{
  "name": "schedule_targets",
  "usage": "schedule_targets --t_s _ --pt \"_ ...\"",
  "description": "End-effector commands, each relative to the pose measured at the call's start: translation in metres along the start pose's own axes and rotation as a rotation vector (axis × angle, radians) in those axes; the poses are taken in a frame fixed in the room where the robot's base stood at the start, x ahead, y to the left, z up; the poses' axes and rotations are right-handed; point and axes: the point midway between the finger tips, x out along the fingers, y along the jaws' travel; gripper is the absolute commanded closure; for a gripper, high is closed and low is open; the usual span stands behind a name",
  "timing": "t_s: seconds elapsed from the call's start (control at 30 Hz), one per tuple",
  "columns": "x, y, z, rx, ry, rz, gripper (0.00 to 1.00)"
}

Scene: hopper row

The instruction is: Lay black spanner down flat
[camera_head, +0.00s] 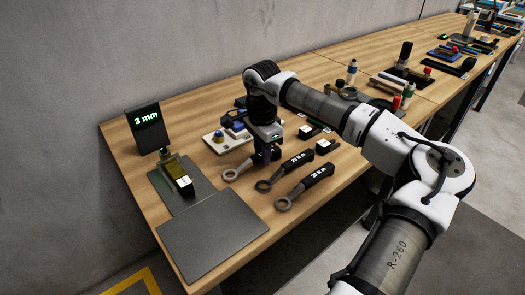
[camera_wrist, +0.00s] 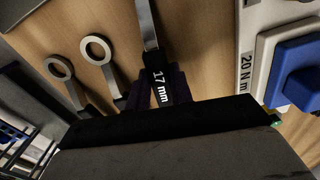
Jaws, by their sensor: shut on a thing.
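My gripper (camera_head: 265,154) is shut on the black handle of a spanner marked 17 mm (camera_wrist: 159,86). Its grey shaft runs up and out of the wrist view. In the head view its grey ring end (camera_head: 230,175) shows left of my gripper, close over or on the wooden table; I cannot tell whether it touches. The held spanner looks roughly level. Two other black-handled spanners lie in front and to the right, a nearer one (camera_head: 319,174) and a middle one (camera_head: 297,160). Their ring ends also show at left in the wrist view (camera_wrist: 97,49).
A bare dark grey plate (camera_head: 213,238) lies at the table's front left. Another dark plate (camera_head: 160,188) carries a yellow-and-black device, beside a black display reading 3 mm (camera_head: 147,118). A white tray with a blue block (camera_wrist: 297,72) sits close to my gripper. More tools crowd the back right.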

Motion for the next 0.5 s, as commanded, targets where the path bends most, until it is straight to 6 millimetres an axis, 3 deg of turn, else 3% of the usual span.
schedule_targets --t_s 0.37,0.4,0.5 --pt "0.0049 0.0000 0.0000 0.000 0.000 0.000 1.00" --pt "0.0049 0.0000 0.0000 0.000 0.000 0.000 0.73" --pt "0.0049 0.0000 0.0000 0.000 0.000 0.000 0.60"
